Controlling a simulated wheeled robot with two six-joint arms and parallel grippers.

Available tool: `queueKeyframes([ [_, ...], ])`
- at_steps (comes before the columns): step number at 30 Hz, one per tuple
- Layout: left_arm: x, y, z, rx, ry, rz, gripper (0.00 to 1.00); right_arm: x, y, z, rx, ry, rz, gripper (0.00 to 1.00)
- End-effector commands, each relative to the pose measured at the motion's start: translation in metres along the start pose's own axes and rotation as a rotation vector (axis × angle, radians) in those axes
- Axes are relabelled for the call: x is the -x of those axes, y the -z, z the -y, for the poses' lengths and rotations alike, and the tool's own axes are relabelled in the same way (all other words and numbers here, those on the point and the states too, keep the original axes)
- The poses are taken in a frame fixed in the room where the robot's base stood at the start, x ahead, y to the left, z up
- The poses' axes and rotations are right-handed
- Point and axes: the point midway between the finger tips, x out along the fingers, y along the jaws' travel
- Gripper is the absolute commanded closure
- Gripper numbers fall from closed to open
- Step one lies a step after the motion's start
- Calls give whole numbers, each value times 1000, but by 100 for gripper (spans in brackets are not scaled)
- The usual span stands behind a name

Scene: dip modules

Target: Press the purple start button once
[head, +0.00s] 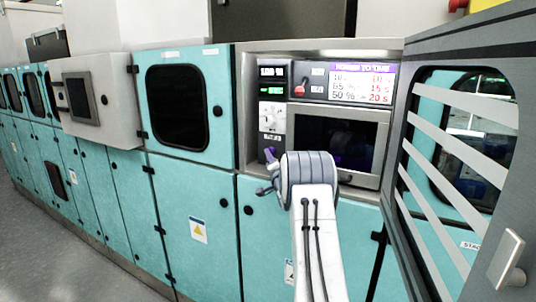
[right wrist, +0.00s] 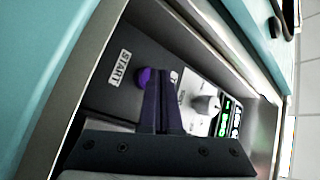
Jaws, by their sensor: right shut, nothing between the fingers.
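The purple start button (right wrist: 143,77) sits on the dark control panel beside a white START label (right wrist: 121,68), in the right wrist view. My right gripper (right wrist: 157,76) is shut and empty, its dark purple fingers pointing at the panel. The fingertips lie just beside the button in the picture and cover part of it; I cannot tell if they touch. In the head view, my right gripper (head: 270,156) is at the lower end of the panel, left of my wrist, and the button cannot be told apart there. My left gripper is not in view.
A white dial (head: 270,117) and green-lit displays (head: 271,91) are above on the panel. A dark screen (head: 335,142) and a lit sign (head: 362,82) are to the right. A grey door with a striped window (head: 510,130) stands open at the right. Teal cabinets (head: 192,190) run left.

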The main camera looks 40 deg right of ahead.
Motion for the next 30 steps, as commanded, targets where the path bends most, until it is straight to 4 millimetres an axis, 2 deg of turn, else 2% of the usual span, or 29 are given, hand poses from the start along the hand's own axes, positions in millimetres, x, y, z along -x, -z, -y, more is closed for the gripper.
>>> queueKeyframes([
  [30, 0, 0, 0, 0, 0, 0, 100, -7, 6, -6, -1, -1, -2, 100],
])
